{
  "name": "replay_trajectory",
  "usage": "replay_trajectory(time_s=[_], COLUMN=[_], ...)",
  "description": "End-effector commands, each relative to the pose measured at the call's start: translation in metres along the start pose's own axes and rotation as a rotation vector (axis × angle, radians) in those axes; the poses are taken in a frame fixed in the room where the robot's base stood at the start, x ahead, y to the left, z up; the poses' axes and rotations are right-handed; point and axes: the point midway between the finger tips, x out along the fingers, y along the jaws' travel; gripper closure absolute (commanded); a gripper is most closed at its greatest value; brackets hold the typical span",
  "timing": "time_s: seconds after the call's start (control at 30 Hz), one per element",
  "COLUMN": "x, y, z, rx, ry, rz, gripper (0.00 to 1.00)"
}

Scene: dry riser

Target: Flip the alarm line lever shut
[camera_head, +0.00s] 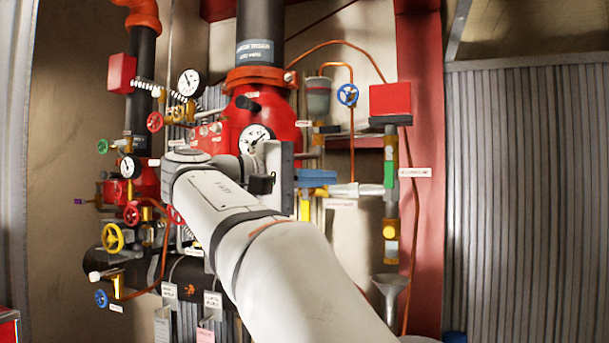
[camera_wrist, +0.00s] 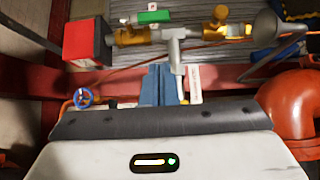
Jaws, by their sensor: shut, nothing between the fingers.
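My gripper (camera_head: 317,178) has blue fingers and is shut with nothing between them. It is at the grey side pipe (camera_head: 346,190) that runs left from the vertical fitting under the red box. The wrist view shows the blue fingers (camera_wrist: 158,85) close beside this pipe (camera_wrist: 175,55); I cannot tell if they touch. A yellow part (camera_head: 305,209), possibly the alarm line lever, hangs just below the fingers; its upper end is hidden. A white label (camera_head: 341,204) is beside it, too small to read. A green handle (camera_head: 389,174) lies along the vertical pipe, apart from my gripper.
A red box (camera_head: 390,99) stands above the vertical pipe, with a yellow knob (camera_head: 390,231) and grey funnel (camera_head: 390,292) below. A blue handwheel (camera_head: 347,95) and thin copper tubes are close above. The red riser valve (camera_head: 262,115) is left. Ribbed wall fills the right.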

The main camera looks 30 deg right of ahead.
Motion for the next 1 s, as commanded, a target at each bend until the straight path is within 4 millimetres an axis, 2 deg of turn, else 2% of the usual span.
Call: replay_trajectory(time_s=[0.03, 0.2, 0.4, 0.6, 1.0], x=[0.013, 0.046, 0.065, 0.072, 0.072], y=[0.002, 0.002, 0.001, 0.000, -0.001], z=[0.001, 0.001, 0.022, 0.029, 0.029], rx=[-0.001, -0.001, -0.001, 0.000, -0.004], ry=[-0.005, -0.005, -0.002, -0.002, -0.001], rz=[-0.001, -0.001, -0.001, 0.000, 0.003], gripper=[1.00, 1.00, 1.00, 1.00, 1.00])
